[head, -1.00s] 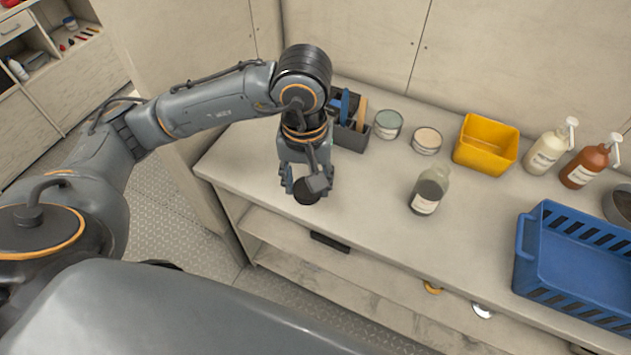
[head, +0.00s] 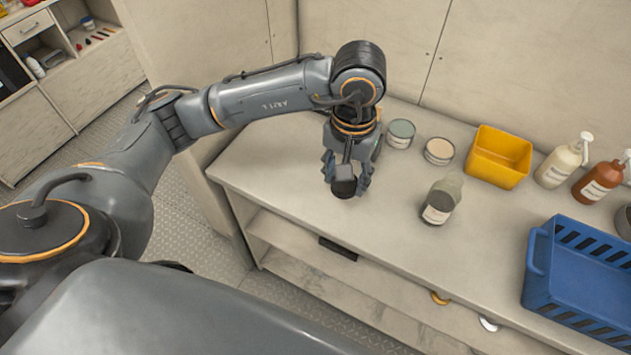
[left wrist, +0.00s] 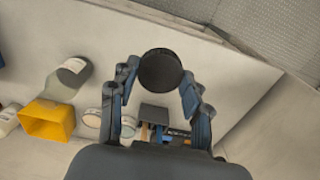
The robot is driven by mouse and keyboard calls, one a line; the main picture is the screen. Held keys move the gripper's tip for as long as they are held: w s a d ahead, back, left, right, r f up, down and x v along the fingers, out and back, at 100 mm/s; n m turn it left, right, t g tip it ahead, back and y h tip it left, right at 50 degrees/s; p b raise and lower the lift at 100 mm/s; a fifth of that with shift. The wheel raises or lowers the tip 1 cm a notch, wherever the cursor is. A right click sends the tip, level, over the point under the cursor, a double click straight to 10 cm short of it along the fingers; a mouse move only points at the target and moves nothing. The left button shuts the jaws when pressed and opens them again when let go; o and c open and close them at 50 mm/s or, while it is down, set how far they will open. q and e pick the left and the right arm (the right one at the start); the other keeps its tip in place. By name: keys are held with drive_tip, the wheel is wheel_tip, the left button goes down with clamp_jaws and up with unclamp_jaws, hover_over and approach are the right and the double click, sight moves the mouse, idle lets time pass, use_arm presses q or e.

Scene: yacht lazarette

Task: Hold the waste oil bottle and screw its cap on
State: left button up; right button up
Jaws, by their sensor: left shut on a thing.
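The waste oil bottle (head: 440,203), see-through with dark contents and a white label, stands upright on the bench. No cap shows on it. It also shows at the left of the left wrist view (left wrist: 73,73). My left gripper (head: 347,181) is to the left of the bottle, apart from it and above the bench. It is shut on a round black cap (head: 344,188). In the left wrist view the cap (left wrist: 160,70) sits between the two fingertips. My right gripper is in neither view.
Two round tins (head: 400,134) (head: 439,150) and a yellow bin (head: 499,158) stand behind the bottle. Pump bottles, cream (head: 560,165) and brown (head: 598,182), stand at the right. A blue crate (head: 537,250) is at the right front. The bench between gripper and bottle is clear.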

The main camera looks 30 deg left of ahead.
use_arm(q)
drive_tip(key=w+d, duration=0.8)
drive_tip(key=d, duration=0.1)
wheel_tip(320, 180, up, 3)
hover_over(455, 179)
drive_tip(key=shift+s, duration=0.1)
drive_tip(key=shift+f+b, duration=1.25)
drive_tip(key=shift+f, duration=1.55)
